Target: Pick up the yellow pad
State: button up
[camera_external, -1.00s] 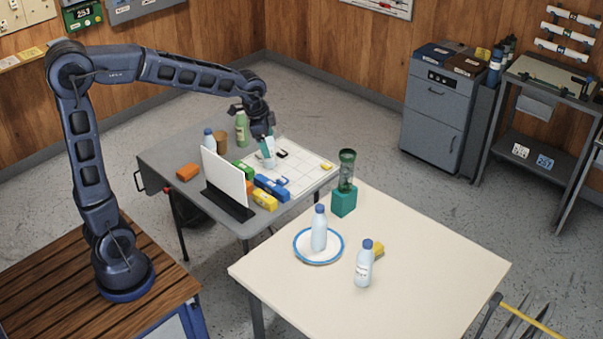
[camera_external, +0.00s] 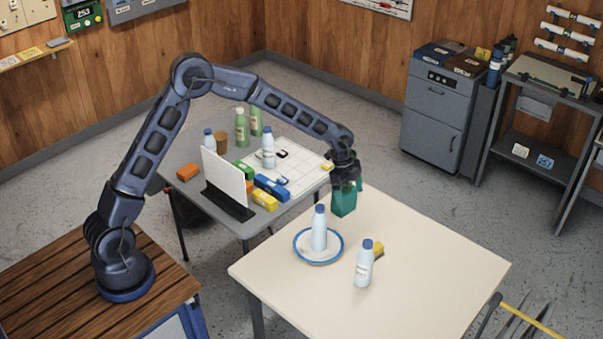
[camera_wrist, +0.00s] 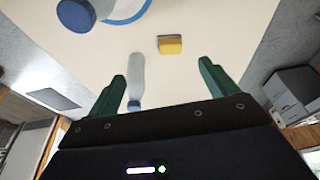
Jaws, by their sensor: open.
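The yellow pad (camera_external: 377,249) lies on the cream table (camera_external: 440,262), just behind and right of a white bottle (camera_external: 364,264) with a blue cap, which partly hides it. In the wrist view the pad (camera_wrist: 171,45) is whole, with a darker strip along one edge, and lies ahead of the fingertips.
A bottle (camera_external: 319,229) stands on a blue-rimmed plate (camera_external: 300,255) left of the pad. The grey table (camera_external: 180,155) holds bottles, blocks and a white panel (camera_external: 224,178). The cream table's right side is clear.

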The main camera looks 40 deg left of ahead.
aim_at(375, 247)
jog(key=d+f, duration=0.3)
jog(key=f, duration=0.2)
jog(key=w+d+f+m, duration=0.1)
jog(key=d+f, duration=0.2)
jog(key=f, duration=0.2)
jog(key=w+d+f+m+g+h, duration=0.1)
jog(key=d+f, duration=0.3)
jog(key=f, duration=0.2)
jog(key=shift+w, duration=0.25)
jog(key=shift+x, duration=2.7)
jog(key=shift+w+a, duration=0.2)
jog(key=shift+w, duration=0.05)
jog(key=c, duration=1.1)
jog(key=shift+o, duration=0.2)
